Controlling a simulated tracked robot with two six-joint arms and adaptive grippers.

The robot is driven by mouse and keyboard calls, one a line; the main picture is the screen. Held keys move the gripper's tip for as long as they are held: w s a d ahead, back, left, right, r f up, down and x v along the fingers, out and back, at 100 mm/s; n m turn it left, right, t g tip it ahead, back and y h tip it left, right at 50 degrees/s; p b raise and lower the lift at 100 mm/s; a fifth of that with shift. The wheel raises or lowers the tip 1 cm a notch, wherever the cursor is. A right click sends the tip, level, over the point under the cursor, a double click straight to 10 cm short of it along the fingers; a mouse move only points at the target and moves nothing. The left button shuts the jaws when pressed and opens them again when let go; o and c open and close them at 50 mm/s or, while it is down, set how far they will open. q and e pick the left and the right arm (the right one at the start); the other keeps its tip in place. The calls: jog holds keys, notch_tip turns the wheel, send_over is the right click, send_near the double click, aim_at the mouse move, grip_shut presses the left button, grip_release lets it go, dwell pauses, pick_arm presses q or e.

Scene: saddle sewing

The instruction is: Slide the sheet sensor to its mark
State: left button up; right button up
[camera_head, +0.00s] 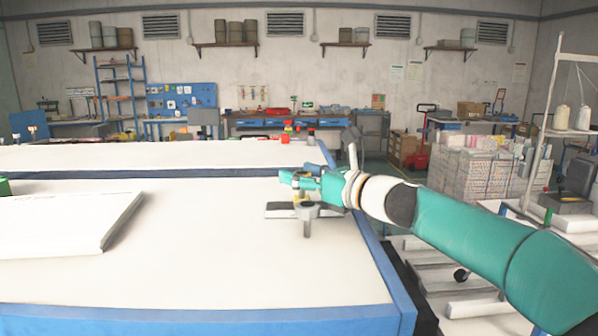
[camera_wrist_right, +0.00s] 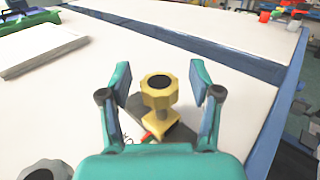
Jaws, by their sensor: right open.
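The sheet sensor seems to be the yellow piece with a round, dark-centred knob (camera_wrist_right: 158,92), standing on a dark flat rail or plate (camera_head: 280,211) on the white table. In the head view its yellow part is mostly hidden by my gripper and a grey knob (camera_head: 307,211) in front. My right gripper (camera_head: 291,180) is open, and in the wrist view its fingers (camera_wrist_right: 160,78) stand on either side of the yellow knob with gaps showing. A small red part (camera_wrist_right: 147,137) shows by the base; I cannot tell if it is the mark. My left gripper is not in view.
A white slab or stack of sheets (camera_head: 65,222) lies on the left of the table. The blue table edge (camera_head: 372,255) runs along the right. A dark blue gap (camera_head: 150,173) crosses the table behind. The white top in front is clear.

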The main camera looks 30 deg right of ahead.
grip_shut()
jog(key=shift+d, duration=0.1)
dwell(0.3)
grip_release()
jog(key=v, duration=1.2)
jog(key=shift+f, duration=0.1)
dwell(0.4)
